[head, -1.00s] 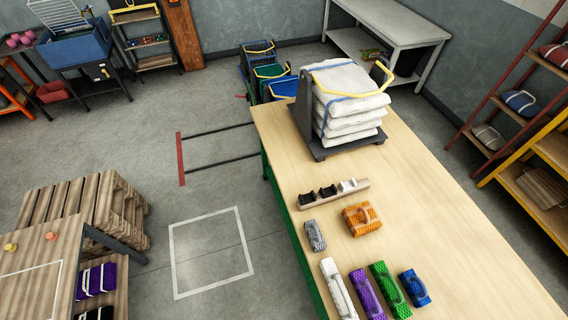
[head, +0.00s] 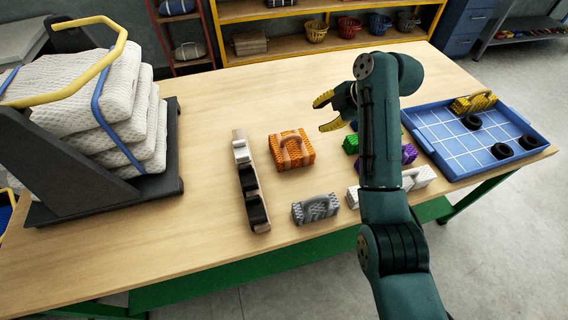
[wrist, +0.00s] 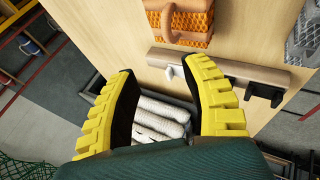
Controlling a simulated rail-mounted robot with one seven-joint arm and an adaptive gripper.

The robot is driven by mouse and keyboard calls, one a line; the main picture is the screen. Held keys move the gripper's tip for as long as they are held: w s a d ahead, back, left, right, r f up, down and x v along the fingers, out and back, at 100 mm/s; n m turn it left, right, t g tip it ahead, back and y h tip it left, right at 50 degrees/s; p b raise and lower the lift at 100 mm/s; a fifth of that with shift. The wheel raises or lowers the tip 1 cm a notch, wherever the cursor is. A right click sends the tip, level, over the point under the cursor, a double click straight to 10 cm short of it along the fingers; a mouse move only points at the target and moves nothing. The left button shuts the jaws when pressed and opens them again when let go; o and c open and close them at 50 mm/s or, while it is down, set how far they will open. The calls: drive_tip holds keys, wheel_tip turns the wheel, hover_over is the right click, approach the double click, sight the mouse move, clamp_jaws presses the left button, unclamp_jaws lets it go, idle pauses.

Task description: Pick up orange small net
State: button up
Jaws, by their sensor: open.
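The orange small net (head: 291,149) is a folded orange bundle with a brown handle loop on top. It lies on the wooden table (head: 215,190), right of a wooden strip with black and white pieces. It also shows at the top of the wrist view (wrist: 186,20), partly cut off by the frame edge. My gripper (head: 328,112) has yellow fingers and is open and empty. It is above the table, to the right of and behind the orange net in the head view. In the wrist view the yellow fingers (wrist: 165,105) are spread, apart from the net.
The wooden strip (head: 247,180) and a grey net (head: 315,209) are close to the orange net. Green, purple and white nets (head: 418,178) lie partly behind my arm. A stack of white nets (head: 120,110) stands left; a blue tray (head: 470,140) is right.

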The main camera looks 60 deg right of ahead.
drive_tip(key=f, duration=0.1)
drive_tip(key=b, duration=0.2)
approach(292, 137)
drive_tip(key=x, duration=0.2)
drive_tip(key=d+x, duration=0.1)
drive_tip(key=x, duration=0.2)
drive_tip(key=shift+w+r, duration=0.1)
drive_tip(key=shift+r, duration=0.1)
drive_tip(key=b+x, duration=0.1)
drive_tip(key=x, duration=0.1)
drive_tip(key=a+b+x, duration=0.1)
drive_tip(key=x, duration=0.2)
drive_tip(key=shift+s+f+b, duration=0.15)
drive_tip(key=shift+s+b, duration=0.05)
drive_tip(key=shift+b, duration=0.1)
drive_tip(key=shift+w+d+f, duration=0.15)
drive_tip(key=shift+w, duration=0.1)
drive_tip(key=shift+c, duration=0.3)
clamp_jaws()
